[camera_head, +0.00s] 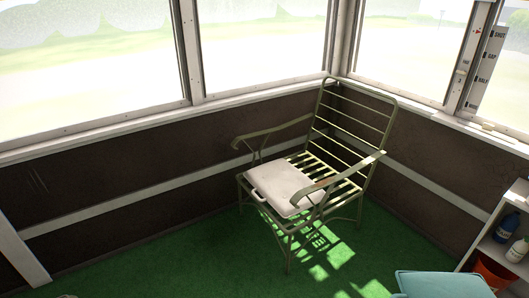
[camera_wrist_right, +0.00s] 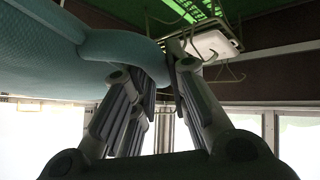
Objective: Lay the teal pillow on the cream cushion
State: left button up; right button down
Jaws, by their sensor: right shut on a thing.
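The cream cushion (camera_head: 285,187) lies flat on the front part of the slatted seat of a green metal armchair (camera_head: 345,138) in the corner. It also shows at the top of the right wrist view (camera_wrist_right: 213,42). The teal pillow (camera_head: 442,284) shows at the bottom right of the head view, cut off by the frame edge. In the right wrist view, the pillow (camera_wrist_right: 60,62) fills the upper left. My right gripper (camera_wrist_right: 172,68) is shut on an edge of it. The pillow is apart from the cushion. My left gripper is in neither view.
A white shelf (camera_head: 521,194) at the right holds bottles (camera_head: 509,226) and an orange-red container (camera_head: 492,273). Low dark walls and windows enclose the corner behind the chair. The green floor (camera_head: 190,255) left of the chair is clear. The chair's armrests (camera_head: 337,172) rise beside the cushion.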

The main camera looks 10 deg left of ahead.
aim_at(282, 181)
jog(key=i+j+u, duration=0.25)
jog(key=i+u, duration=0.65)
jog(key=i, duration=0.2)
jog(key=i+j+z, duration=1.05)
jog(key=j, duration=0.4)
